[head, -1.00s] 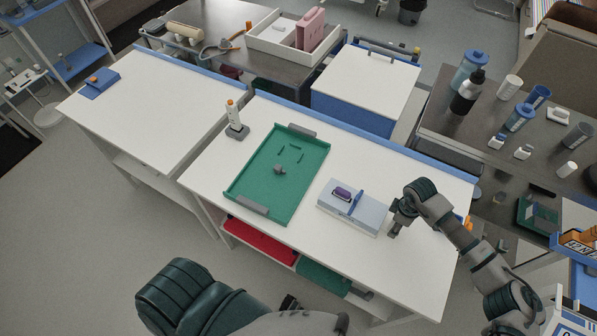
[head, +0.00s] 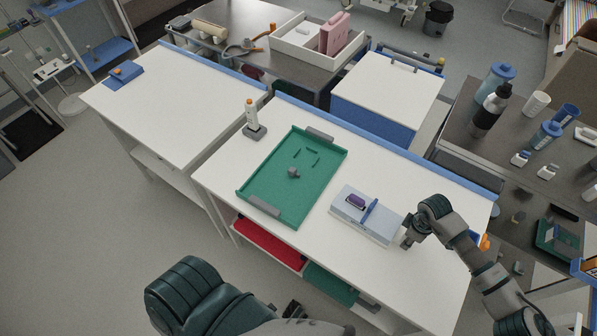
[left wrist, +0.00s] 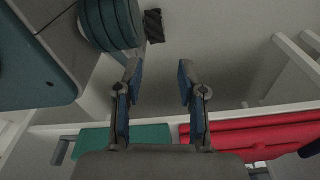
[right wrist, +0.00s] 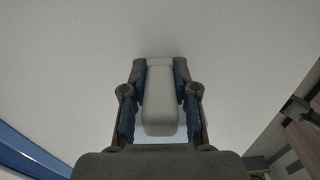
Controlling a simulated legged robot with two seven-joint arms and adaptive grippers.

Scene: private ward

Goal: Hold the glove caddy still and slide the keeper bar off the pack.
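The glove caddy (head: 376,232) is a pale blue-grey box on the white table, right of the green tray. A purple pack (head: 356,201) shows in its top, and the blue keeper bar (head: 370,211) lies across the top just right of the purple. My right gripper (head: 406,243) is at the caddy's right end. In the right wrist view my right gripper (right wrist: 160,68) has its fingertips against both sides of a pale rounded grip block (right wrist: 160,100). My left gripper (left wrist: 160,75) is open and empty, low in front of the table's shelf.
The green tray (head: 252,190) with small parts stands left of the caddy. A white device with an orange top (head: 252,118) stands behind it. Red (head: 268,243) and green (head: 328,284) bins sit under the table. Table top is free in front of the caddy.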

